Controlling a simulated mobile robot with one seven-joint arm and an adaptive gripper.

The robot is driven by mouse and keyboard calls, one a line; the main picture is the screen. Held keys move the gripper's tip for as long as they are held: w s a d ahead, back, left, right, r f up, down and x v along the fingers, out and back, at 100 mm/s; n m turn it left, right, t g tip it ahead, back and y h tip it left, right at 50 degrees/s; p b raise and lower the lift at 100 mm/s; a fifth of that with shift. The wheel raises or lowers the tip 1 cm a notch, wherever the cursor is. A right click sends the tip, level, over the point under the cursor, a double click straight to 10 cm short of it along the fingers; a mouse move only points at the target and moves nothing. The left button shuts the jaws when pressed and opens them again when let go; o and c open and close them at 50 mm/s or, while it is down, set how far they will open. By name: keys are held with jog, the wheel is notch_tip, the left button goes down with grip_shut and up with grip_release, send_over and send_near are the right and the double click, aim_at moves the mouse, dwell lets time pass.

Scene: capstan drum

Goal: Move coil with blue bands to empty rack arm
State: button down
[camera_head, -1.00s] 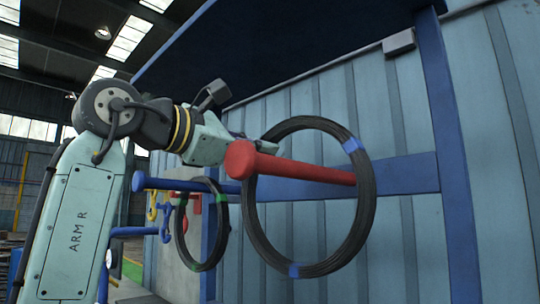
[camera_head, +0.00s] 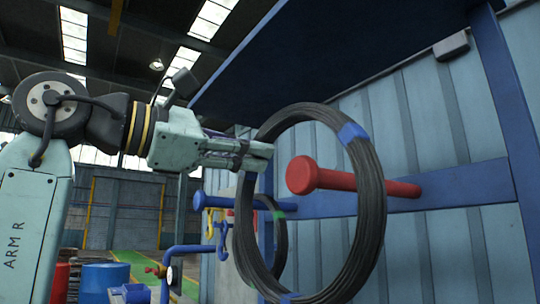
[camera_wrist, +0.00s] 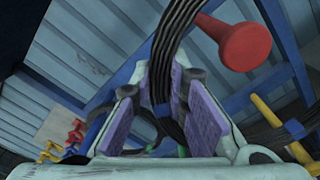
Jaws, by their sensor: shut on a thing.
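The black wire coil with blue bands (camera_head: 372,215) hangs tilted from my gripper (camera_head: 262,152), which is shut on its upper left side. In the wrist view my gripper (camera_wrist: 178,100) has its purple pads on either side of the coil strand (camera_wrist: 180,35), with a blue band low between them. A red rack arm (camera_head: 325,178) with a round knob shows within the ring's outline; I cannot tell whether the ring is still around it. Its knob (camera_wrist: 235,42) is right of the strand in the wrist view. Which arm is empty is unclear.
A smaller coil with green bands (camera_head: 281,240) hangs behind, partly hidden. Yellow and blue hooks (camera_head: 222,228) are left of it. A yellow rod (camera_wrist: 270,115) stands beside another coil portion at right in the wrist view. A dark blue canopy (camera_head: 330,45) hangs above.

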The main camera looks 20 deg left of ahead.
jog(key=r+p+v, duration=0.1)
jog(key=p+v, duration=0.3)
jog(key=v, duration=0.8)
jog(key=shift+a+r, duration=0.1)
